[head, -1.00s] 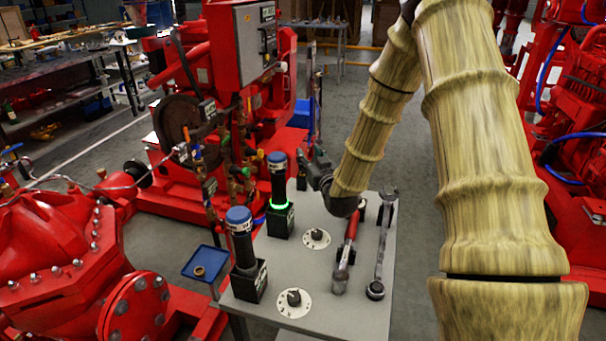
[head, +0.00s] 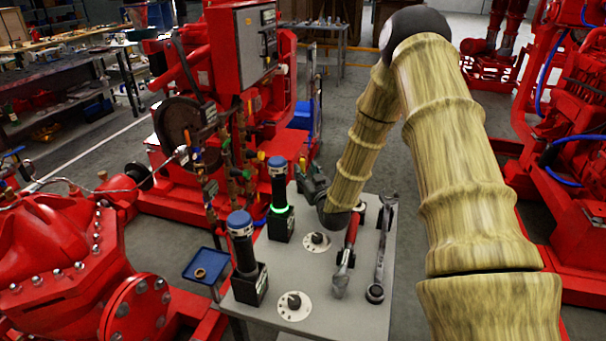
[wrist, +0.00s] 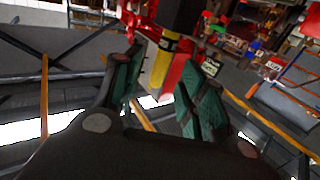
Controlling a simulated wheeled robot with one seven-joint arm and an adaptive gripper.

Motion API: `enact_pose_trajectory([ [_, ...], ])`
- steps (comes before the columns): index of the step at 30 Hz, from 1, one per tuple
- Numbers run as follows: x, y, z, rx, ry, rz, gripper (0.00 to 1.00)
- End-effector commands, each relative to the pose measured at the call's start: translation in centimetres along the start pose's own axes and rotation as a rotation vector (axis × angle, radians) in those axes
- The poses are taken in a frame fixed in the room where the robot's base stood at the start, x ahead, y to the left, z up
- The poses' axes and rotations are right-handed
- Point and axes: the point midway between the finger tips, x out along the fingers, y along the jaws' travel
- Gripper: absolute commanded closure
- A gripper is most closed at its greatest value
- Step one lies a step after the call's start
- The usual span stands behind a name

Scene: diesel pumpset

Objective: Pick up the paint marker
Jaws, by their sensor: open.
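In the head view my gripper (head: 308,180) is above the far part of the grey table (head: 265,310), just right of a dark post with a blue top and a green glowing ring. In the wrist view my gripper (wrist: 160,92) is open, its green-and-black fingers apart. A yellow cylinder with a black upper part (wrist: 162,62) shows between or beyond the fingers. It looks like the paint marker, but I cannot be sure, nor tell whether a finger touches it.
Two blue-topped posts, the near one (head: 242,245) and the green-ringed one (head: 279,195), stand on the table's left side. A red-handled tool (head: 347,250) and a wrench (head: 381,250) lie at right. Red pump machinery (head: 60,265) is at left, with an engine (head: 575,150) at right.

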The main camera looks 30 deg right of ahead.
Motion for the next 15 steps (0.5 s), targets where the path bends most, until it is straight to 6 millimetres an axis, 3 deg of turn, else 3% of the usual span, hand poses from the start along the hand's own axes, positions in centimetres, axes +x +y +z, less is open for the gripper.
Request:
enact_pose_trajectory([
  [7,3.2,0.0,-0.1,0.0,0.0,-0.001,0.59],
  [15,4.2,-0.1,0.0,0.0,0.0,-0.001,0.59],
])
